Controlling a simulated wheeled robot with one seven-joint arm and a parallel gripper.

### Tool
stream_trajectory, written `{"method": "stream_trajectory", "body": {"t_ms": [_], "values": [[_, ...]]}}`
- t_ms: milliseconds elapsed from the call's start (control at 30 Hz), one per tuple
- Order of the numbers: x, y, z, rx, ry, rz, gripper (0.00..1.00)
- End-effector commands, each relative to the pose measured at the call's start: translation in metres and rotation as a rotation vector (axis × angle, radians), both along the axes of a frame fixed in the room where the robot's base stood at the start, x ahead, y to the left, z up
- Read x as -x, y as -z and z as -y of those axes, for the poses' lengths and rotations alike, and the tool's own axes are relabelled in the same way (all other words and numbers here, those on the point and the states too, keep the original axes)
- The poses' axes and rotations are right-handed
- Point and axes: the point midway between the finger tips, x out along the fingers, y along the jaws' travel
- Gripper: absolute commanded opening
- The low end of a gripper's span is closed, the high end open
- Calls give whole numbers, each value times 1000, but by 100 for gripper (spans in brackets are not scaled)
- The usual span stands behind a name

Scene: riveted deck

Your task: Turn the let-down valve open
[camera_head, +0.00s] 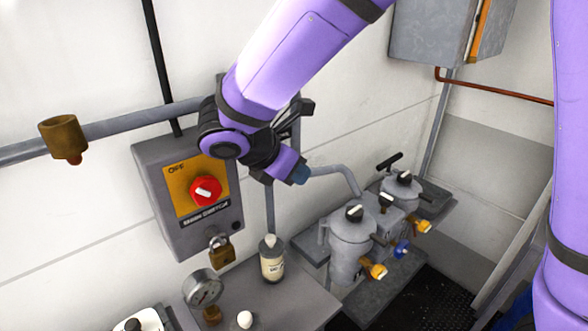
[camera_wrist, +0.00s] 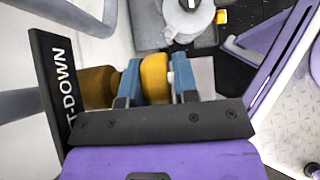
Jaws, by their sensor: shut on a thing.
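The let-down valve shows in the wrist view as a brass body (camera_wrist: 98,84) with a yellow handle (camera_wrist: 154,78) on its right side. A dark sign (camera_wrist: 52,90) beside it shows the letters "T-DOWN", its start cut off. My gripper (camera_wrist: 158,84) has its blue fingertips on either side of the yellow handle and is shut on it. In the head view my gripper (camera_head: 297,174) is near the wall, right of the switch box. The valve itself is hidden there behind my arm. How far the handle is turned cannot be told.
A grey switch box (camera_head: 158,162) with a red knob (camera_head: 205,191) and a brass padlock (camera_head: 222,250) is left of my gripper. Below stand a bottle (camera_head: 271,262), a gauge (camera_head: 203,288) and grey canisters (camera_head: 350,236) with yellow taps. A grey cabinet (camera_head: 425,35) hangs upper right.

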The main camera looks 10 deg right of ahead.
Motion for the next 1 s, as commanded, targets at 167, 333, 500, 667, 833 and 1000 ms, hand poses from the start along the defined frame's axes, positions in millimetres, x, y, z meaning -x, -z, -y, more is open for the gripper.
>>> {"method": "stream_trajectory", "body": {"t_ms": [167,333,500,667,833,1000], "values": [[0,0,-1,0,-1,2,4],[0,0,0,0,0,2,30],[0,0,0,0,-1,1,53],[0,0,0,1,0,1,53],[0,-7,0,0,1,2,53],[-1,-34,-1,-3,1,6,53]]}}
